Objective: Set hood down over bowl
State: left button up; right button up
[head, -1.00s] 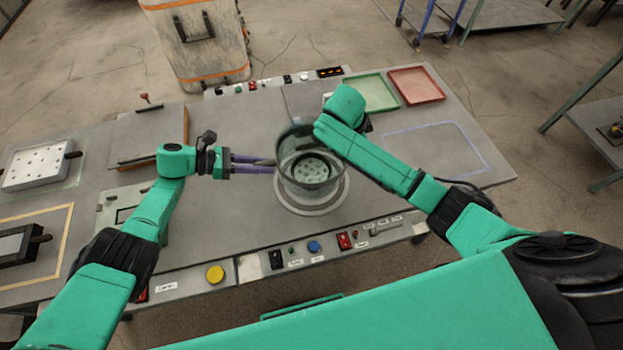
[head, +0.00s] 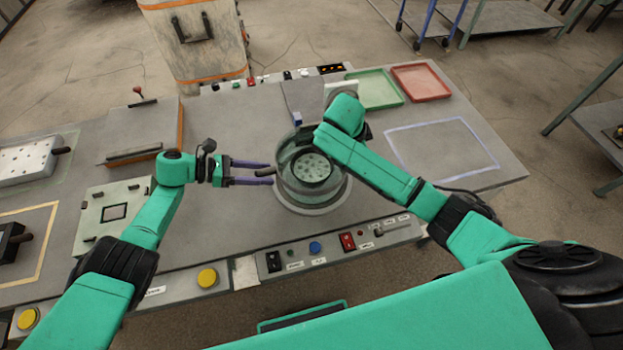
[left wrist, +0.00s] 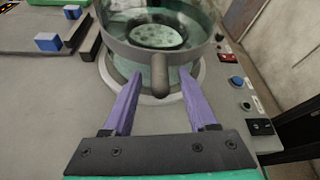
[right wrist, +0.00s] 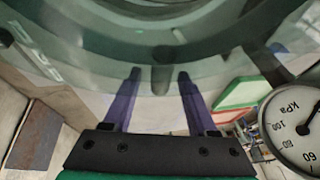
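The hood (head: 289,185) is a clear glass cylinder with a grey band and side handles. It stands upright over the round grey base plate (head: 310,211); I cannot tell whether its lower rim touches. The bowl (head: 312,168), dark-rimmed with pale dots, shows within the hood's outline, also in the left wrist view (left wrist: 157,36). My left gripper (head: 270,176) is open, its fingers apart on either side of a dark handle (left wrist: 160,75). My right gripper (right wrist: 158,74) is open around the opposite handle (right wrist: 162,80), with gaps beside it. The right fingers are hidden in the head view.
A pressure gauge (right wrist: 300,125) is close to my right gripper. Green (head: 376,90) and red (head: 421,82) trays lie at the back right. A blue block (head: 297,118) is behind the hood. A switch panel (head: 330,247) runs along the front.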

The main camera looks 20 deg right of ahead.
pick_arm(q)
jog(key=shift+d+r, duration=0.1)
pick_arm(e)
jog(key=shift+a+r, duration=0.1)
jog(key=shift+r, duration=0.1)
pick_arm(q)
jog(key=v, duration=1.2)
pick_arm(e)
jog(key=v, duration=0.7)
jog(key=shift+r, duration=0.1)
jog(key=shift+s, duration=0.1)
